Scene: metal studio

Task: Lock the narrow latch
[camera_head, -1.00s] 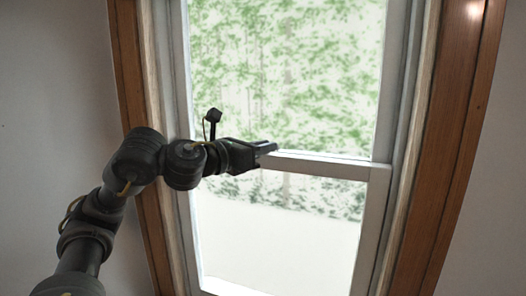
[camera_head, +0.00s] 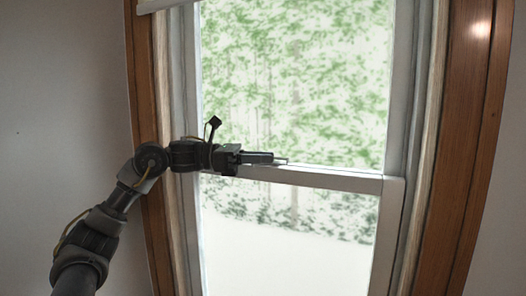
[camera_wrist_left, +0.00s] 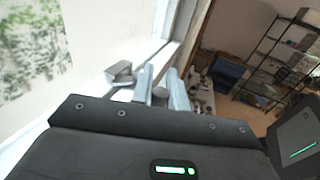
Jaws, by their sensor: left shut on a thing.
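The window's middle rail (camera_head: 325,178) runs across between the upper and lower panes. The narrow latch (camera_head: 281,162) is a small grey metal piece on top of this rail, mostly hidden by my left gripper (camera_head: 270,158). In the left wrist view, a grey metal part of the latch (camera_wrist_left: 119,72) shows just left of the fingers. My left gripper (camera_wrist_left: 160,84) is shut on the latch, though the exact contact is hard to see. My right gripper is in neither view.
A wooden window frame (camera_head: 462,150) borders the window on both sides, with plain walls beyond. In the left wrist view, a shelf rack (camera_wrist_left: 285,65) stands far off at the right.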

